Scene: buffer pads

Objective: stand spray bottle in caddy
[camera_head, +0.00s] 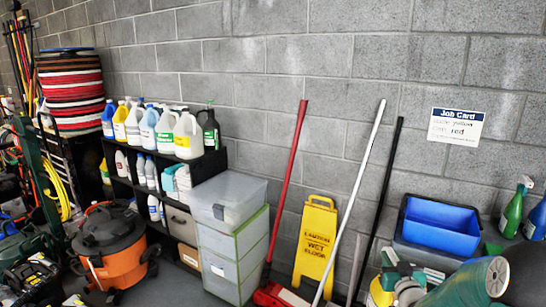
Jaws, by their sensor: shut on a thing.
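My gripper (408,284) is at the bottom right, in green and white, at the end of my arm. It is shut on a yellow thing, seemingly a spray bottle (378,292), whose lower part is cut off by the frame edge. A blue open bin (440,216), which may be the caddy, sits in a dark grey housing behind and above my gripper, against the wall. Its inner floor is not clear. A green spray bottle (512,214) and a blue spray bottle (537,222) stand at the right edge, apart from my gripper.
A job card (456,127) hangs on the wall; "yellow" and "red" are faintly legible. A yellow wet-floor sign (315,240) and long poles (357,185) lean left of the bin. Clear drawers (233,245), a bottle shelf (120,190) and an orange vacuum (112,262) fill the left.

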